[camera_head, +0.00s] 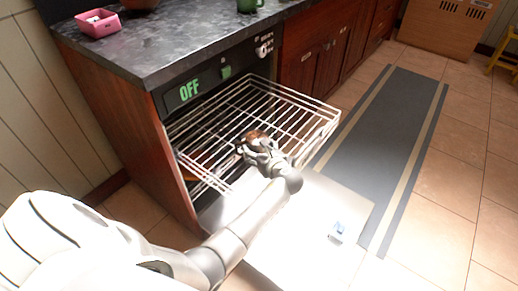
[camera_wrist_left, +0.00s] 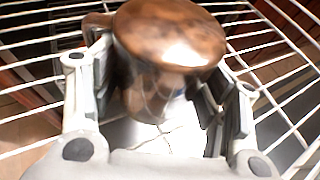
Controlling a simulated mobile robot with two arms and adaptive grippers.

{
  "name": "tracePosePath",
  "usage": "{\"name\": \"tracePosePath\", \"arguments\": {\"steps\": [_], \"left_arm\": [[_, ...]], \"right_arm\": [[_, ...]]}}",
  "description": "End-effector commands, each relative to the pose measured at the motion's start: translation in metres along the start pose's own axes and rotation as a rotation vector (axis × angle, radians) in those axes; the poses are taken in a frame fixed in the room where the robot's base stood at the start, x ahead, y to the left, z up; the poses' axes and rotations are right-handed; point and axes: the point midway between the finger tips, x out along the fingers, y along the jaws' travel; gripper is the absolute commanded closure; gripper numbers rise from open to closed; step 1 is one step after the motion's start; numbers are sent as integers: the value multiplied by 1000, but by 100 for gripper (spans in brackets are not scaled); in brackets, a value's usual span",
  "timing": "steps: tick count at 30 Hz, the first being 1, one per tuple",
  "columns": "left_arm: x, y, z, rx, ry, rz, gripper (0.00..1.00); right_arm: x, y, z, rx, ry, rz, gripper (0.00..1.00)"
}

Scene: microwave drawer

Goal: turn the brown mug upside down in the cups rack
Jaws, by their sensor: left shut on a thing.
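The brown mug (camera_head: 253,134) is at the middle of the pulled-out white wire cups rack (camera_head: 338,120). In the left wrist view the mug (camera_wrist_left: 168,35) shows a closed, mottled brown disc towards the camera, which looks like its base, with a darker shiny side below. Its handle (camera_wrist_left: 97,20) points to the upper left. My left gripper (camera_head: 256,148) is shut on the mug, with one finger on each side (camera_wrist_left: 158,100). The gripper partly hides the mug in the head view. I cannot tell whether the mug touches the wires. My right gripper is not in view.
The rack around the mug looks empty. The open door (camera_head: 300,235) lies below it, brightly lit, with a small blue-and-white item (camera_head: 337,232). A dark counter (camera_head: 185,40) above holds a pink container (camera_head: 98,23) and a green mug (camera_head: 249,5). A green OFF sign (camera_head: 189,90) shows.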

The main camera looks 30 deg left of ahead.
Motion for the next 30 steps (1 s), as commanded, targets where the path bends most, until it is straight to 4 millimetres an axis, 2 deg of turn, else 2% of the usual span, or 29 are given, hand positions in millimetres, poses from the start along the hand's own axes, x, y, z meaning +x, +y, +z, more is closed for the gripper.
{"name": "tracePosePath", "arguments": {"steps": [6,7,12,23,26,30], "left_arm": [[0,0,1,-1,-2,-1,70],[0,0,1,-1,-2,-1,28],[0,0,1,0,-2,0,7],[0,0,0,0,1,1,7],[-2,0,6,-1,0,1,7],[-9,0,24,-4,-3,-1,7]], "right_arm": [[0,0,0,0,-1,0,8],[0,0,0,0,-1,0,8],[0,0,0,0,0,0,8],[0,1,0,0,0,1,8],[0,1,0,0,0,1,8],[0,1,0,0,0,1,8]]}}
